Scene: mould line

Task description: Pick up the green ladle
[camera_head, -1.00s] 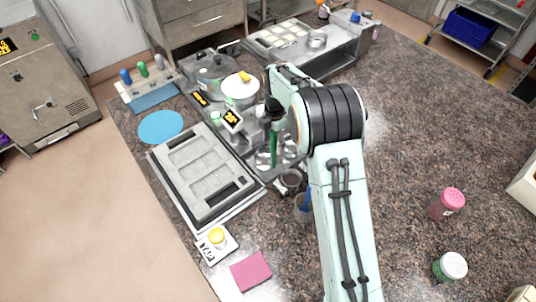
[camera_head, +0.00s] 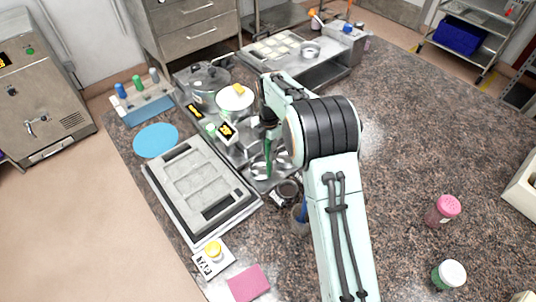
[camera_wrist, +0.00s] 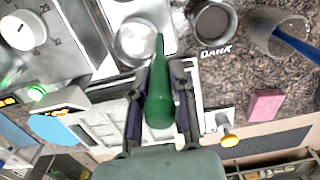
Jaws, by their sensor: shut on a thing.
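My gripper (camera_wrist: 160,70) is shut on the green ladle (camera_wrist: 159,98); its handle lies between the two dark fingers in the wrist view. In the head view the green handle (camera_head: 268,156) hangs nearly upright below my gripper (camera_head: 268,128). It is over the steel station with shallow round dishes (camera_head: 262,172). The ladle's lower end is hard to make out, and I cannot tell whether it touches the station.
A grey mould tray (camera_head: 200,180) lies to the left. A dark cup (camera_head: 287,192) and a cup with a blue tool (camera_head: 299,217) stand near my arm. A yellow button (camera_head: 213,250) and pink sponge (camera_head: 248,283) are in front. The right counter is mostly clear.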

